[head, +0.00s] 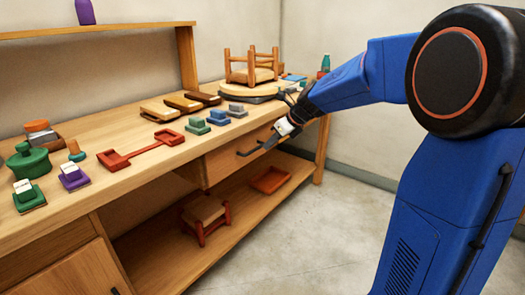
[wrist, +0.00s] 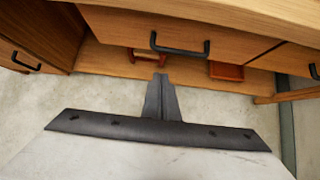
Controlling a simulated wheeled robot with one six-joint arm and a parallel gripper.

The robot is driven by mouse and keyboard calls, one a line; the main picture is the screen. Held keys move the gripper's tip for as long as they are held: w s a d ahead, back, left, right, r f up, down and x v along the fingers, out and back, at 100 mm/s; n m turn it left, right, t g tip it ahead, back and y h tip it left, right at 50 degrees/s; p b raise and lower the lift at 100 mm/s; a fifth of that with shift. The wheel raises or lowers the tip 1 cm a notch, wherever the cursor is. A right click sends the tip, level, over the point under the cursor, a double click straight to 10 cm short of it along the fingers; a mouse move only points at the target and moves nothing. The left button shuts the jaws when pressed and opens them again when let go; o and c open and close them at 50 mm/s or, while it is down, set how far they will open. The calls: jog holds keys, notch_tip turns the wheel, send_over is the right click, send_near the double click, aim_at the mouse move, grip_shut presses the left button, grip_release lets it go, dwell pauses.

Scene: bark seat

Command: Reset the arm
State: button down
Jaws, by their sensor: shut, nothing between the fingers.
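My blue arm reaches from the right in the head view. My gripper (head: 262,145) is in front of the workbench, near a dark drawer handle (head: 250,152); whether it touches the handle cannot be told there. In the wrist view my gripper (wrist: 161,78) shows as two dark fingers pressed together, with nothing between them. There the fingertips lie below the handle (wrist: 180,44) in the picture, with a visible gap, over the lower shelf and floor.
The wooden workbench (head: 75,198) holds a red tool (head: 140,150), colored blocks, a green pot (head: 28,160) and an upturned stool (head: 250,68) on a round board. A stool (head: 205,215) and red tray (head: 271,180) sit on the lower shelf. Floor (head: 310,240) in front is clear.

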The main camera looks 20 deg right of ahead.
jog(key=s+r+n, duration=0.3)
jog(key=s+n, duration=0.3)
jog(key=s, duration=0.6)
jog(key=s+d+f+n+h, duration=0.1)
jog(key=s+f+n, duration=0.3)
jog(key=s+n, duration=0.7)
jog(key=s+d+f+n+g+h, duration=0.1)
jog(key=s+f+n+h, duration=0.2)
jog(key=s+n, duration=0.8)
jog(key=s+f, duration=0.1)
jog(key=s, duration=0.6)
jog(key=shift+s+d+f+n+g+h, duration=0.15)
jog(key=shift+s+d+n+g+h, duration=0.15)
jog(key=shift+d+n+h, duration=0.1)
